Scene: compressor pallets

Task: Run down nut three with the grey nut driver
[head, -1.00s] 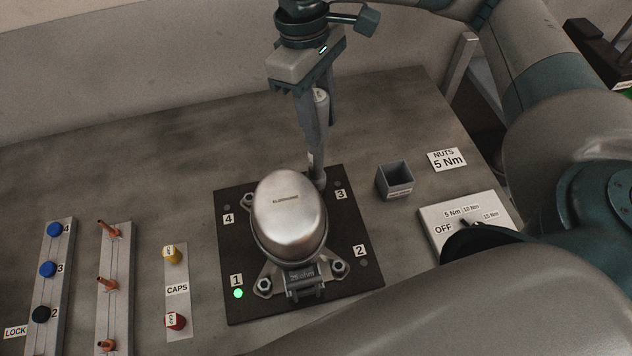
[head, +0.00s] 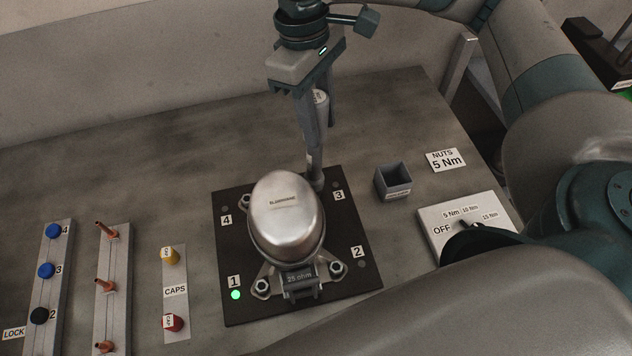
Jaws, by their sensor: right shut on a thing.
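A silver compressor dome (head: 286,215) stands upright on a black plate (head: 345,285) with corners numbered 1 to 4. My right gripper (head: 318,125) is shut on the grey nut driver (head: 320,98), held roughly upright behind the dome. The driver's lower end is at the corner beside label 3 (head: 338,196). Nut three is hidden there, so I cannot tell how the driver sits on it. Nuts show at the front feet near label 1 (head: 262,287) and label 2 (head: 335,268). The lamp at 1 (head: 236,295) is green; the lamp near 3 is dark. My left gripper is out of view.
A small grey open box (head: 394,182) and a torque selector panel (head: 440,215) stand to the right, the panel partly behind my arm. A "NUTS 5 Nm" card (head: 446,160) lies behind.

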